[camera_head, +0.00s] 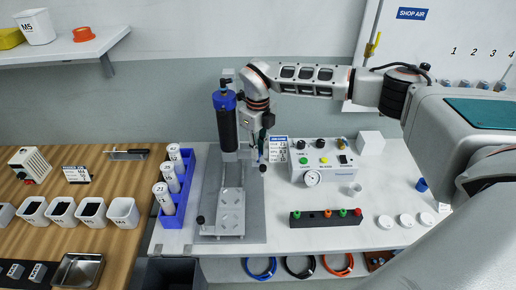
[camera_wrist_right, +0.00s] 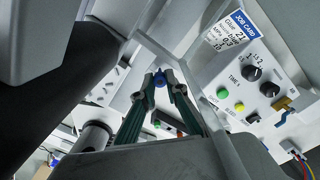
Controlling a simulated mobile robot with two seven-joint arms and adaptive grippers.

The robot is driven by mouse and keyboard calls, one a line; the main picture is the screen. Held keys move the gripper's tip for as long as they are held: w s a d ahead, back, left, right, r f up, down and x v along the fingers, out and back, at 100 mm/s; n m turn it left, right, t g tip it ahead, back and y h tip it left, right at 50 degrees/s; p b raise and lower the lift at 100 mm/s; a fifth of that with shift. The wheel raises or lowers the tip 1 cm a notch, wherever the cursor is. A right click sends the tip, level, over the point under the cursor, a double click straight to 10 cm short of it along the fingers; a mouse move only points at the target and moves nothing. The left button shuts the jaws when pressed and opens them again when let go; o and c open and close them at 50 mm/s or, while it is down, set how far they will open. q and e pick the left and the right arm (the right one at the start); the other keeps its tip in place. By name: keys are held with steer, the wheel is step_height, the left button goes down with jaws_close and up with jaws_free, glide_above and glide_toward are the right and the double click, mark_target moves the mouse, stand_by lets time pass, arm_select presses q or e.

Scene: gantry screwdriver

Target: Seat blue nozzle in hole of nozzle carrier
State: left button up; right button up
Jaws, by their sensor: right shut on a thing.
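My right gripper (camera_head: 262,157) points down just right of the gantry column, above the bench. In the right wrist view its green fingers (camera_wrist_right: 161,88) close in on a small blue piece, which looks like the blue nozzle (camera_wrist_right: 160,77). In the head view the nozzle is too small to make out. A black bar (camera_head: 325,222) with green, orange and red pieces on top lies on the bench, right of and nearer than the gripper. I cannot tell for sure which part is the nozzle carrier or see its hole. My left gripper is out of view.
The gantry's black cylinder with a blue cap (camera_head: 226,124) stands close left of the gripper. A control box (camera_head: 322,164) stands to the right. A blue rack (camera_head: 184,190) holds white bottles at left. Bench around the white discs (camera_head: 405,220) is partly clear.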

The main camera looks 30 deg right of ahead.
steer(key=shift+f, duration=0.6)
steer(key=shift+f+b, duration=0.35)
steer(key=shift+f, duration=0.25)
steer(key=o, duration=0.7)
steer(key=shift+o, duration=0.4)
steer(key=shift+r, duration=0.15)
steer(key=shift+d, duration=0.1)
steer(key=shift+w+r, duration=0.1)
steer(key=shift+r, duration=0.2)
step_height(320, 180, up, 11)
steer(key=shift+s, duration=0.2)
steer(key=shift+a, duration=0.2)
